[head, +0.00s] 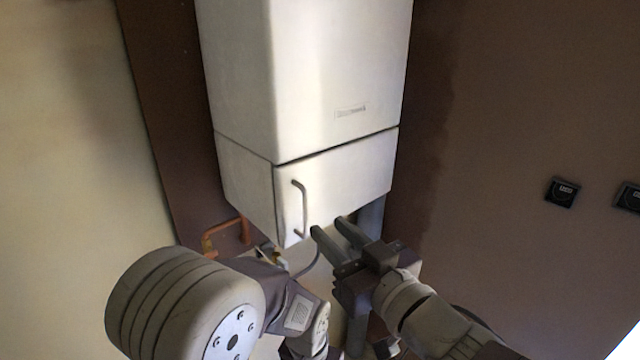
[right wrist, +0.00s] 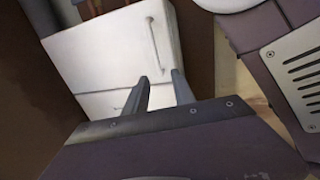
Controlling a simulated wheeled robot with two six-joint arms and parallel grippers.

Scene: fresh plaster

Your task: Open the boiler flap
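The boiler (head: 330,60) is a white box on the wall. The boiler flap (head: 345,185) is its lower front panel and looks shut, with a thin dark seam above it. A bar handle (head: 301,208) stands upright near the flap's left edge. My right gripper (head: 329,225) is open and empty, its fingertips overlapping the flap's lower edge, right of the handle. I cannot tell the gap in depth. The right wrist view shows the fingers (right wrist: 160,76) apart, with the flap (right wrist: 110,50) and handle (right wrist: 153,38) beyond them.
Copper pipes (head: 228,236) come out below the boiler at the left, and a grey pipe (head: 370,218) runs down at the right. Black wall sockets (head: 562,192) are on the right wall. The wall between boiler and sockets is clear.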

